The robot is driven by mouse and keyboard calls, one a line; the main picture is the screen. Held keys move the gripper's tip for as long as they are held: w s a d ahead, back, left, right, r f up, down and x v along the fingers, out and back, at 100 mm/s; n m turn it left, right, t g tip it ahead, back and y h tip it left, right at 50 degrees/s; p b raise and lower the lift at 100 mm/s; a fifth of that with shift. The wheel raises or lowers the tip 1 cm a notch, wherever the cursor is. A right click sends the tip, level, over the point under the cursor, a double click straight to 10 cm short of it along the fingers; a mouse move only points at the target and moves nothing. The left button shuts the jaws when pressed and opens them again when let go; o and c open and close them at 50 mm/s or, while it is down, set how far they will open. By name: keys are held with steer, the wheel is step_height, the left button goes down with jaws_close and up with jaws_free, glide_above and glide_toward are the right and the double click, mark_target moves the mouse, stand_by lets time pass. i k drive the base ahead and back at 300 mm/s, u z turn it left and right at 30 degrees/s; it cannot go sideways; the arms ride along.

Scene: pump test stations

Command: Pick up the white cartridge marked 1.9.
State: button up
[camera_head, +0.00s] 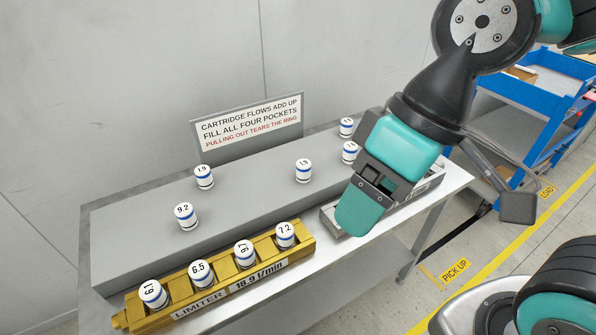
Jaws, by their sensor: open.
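Several white cartridges with blue bands and number tops stand on a grey raised block (130,230). A cartridge at the block's middle (303,172) and another at its back left (204,178) both seem to read 1.9, but the print is too small to be sure. A cartridge marked 9.2 (186,216) stands at front left. Two more, a near one (350,153) and a far one (346,128), stand at the right end; their marks are unclear. My gripper (362,205) is open and empty, to the right of the middle cartridge and apart from it.
A grey tray (335,222) lies partly behind my gripper. A sign (247,125) stands at the back. A blue cart (530,115) is at right.

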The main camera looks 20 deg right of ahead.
mark_target(303, 166)
steer(key=z, duration=1.45)
steer(key=i, duration=0.8)
steer(key=u, duration=2.5)
